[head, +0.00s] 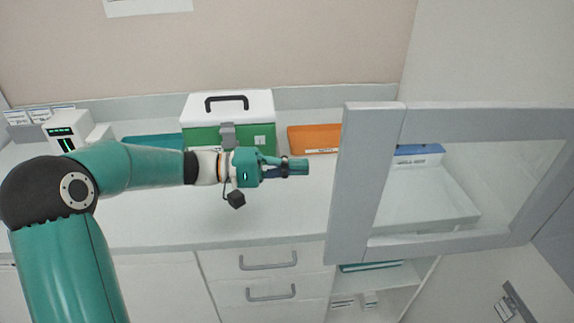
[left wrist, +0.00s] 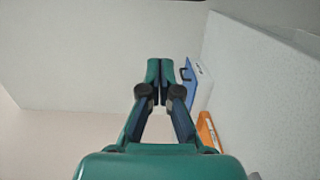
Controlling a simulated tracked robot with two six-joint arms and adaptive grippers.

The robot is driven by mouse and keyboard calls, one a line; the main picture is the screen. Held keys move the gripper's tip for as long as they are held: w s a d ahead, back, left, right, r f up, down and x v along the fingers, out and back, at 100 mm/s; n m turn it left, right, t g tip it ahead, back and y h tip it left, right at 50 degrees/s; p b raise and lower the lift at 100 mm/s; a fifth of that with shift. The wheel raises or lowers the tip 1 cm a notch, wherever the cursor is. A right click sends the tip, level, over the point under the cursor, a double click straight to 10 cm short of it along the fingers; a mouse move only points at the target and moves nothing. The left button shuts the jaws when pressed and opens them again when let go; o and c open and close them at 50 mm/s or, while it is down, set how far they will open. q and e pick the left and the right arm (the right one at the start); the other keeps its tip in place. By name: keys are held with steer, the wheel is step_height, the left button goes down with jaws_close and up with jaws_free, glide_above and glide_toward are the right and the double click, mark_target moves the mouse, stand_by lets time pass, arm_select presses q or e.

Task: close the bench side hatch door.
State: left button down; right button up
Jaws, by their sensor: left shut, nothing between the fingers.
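The bench side hatch door is a grey-framed door with a clear pane (head: 365,175) at the right of the head view. It stands upright in front of the bench, and a blue-and-white box shows through the pane. I take it to be swung open, but its hinges are not clear. My left gripper (head: 304,167) is shut and empty, just left of the door's near-left frame edge in the picture. I cannot tell whether they touch. The left wrist view shows its fingers (left wrist: 154,72) closed together. My right gripper is not in view.
A green-and-white case (head: 228,115) with a black handle stands on the bench behind my gripper. An orange item (head: 314,139) lies to its right, and a white device (head: 68,133) is at the left. Drawers (head: 268,277) and an open shelf are below. The bench top's middle is clear.

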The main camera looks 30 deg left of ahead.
arm_select(q)
steer(key=d+p, duration=0.2)
steer(key=d, duration=0.5)
steer(key=shift+d, duration=0.35)
steer(key=shift+s+f, duration=0.1)
steer(key=shift+s, duration=0.05)
